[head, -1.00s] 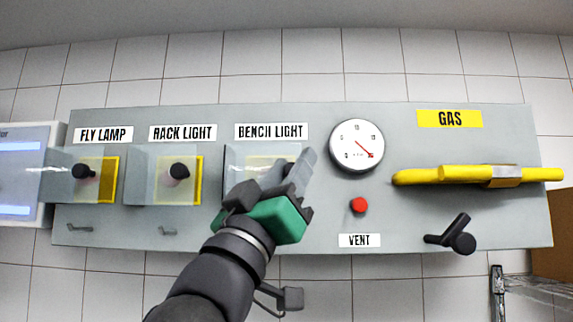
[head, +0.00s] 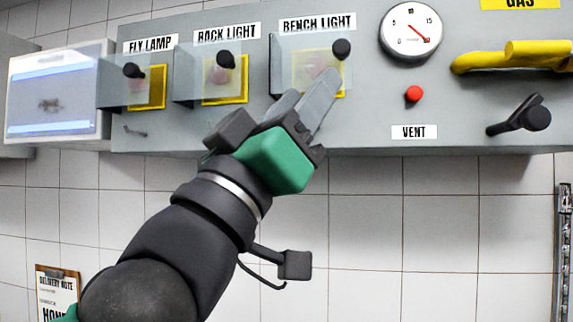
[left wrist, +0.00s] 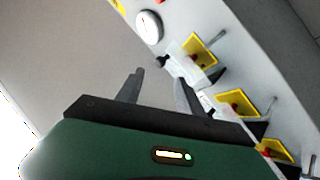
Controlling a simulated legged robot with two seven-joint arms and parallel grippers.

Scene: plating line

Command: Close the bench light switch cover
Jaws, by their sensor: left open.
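The bench light switch cover (head: 283,62) is a clear panel below the BENCH LIGHT label. How far the cover is swung cannot be told exactly. My left gripper (head: 311,91) is open, its fingers just below and in front of the cover and plate; contact cannot be made out. In the left wrist view, the open fingers (left wrist: 158,92) have nothing visible between them, and the yellow switch plate (left wrist: 202,51) is beyond them. My right gripper is not in view.
Clear covers over the FLY LAMP (head: 112,84) and RACK LIGHT (head: 187,73) switches stand out to the left. A gauge (head: 411,29), red vent button (head: 413,94), black handle (head: 534,118) and yellow gas handle (head: 512,56) are to the right.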

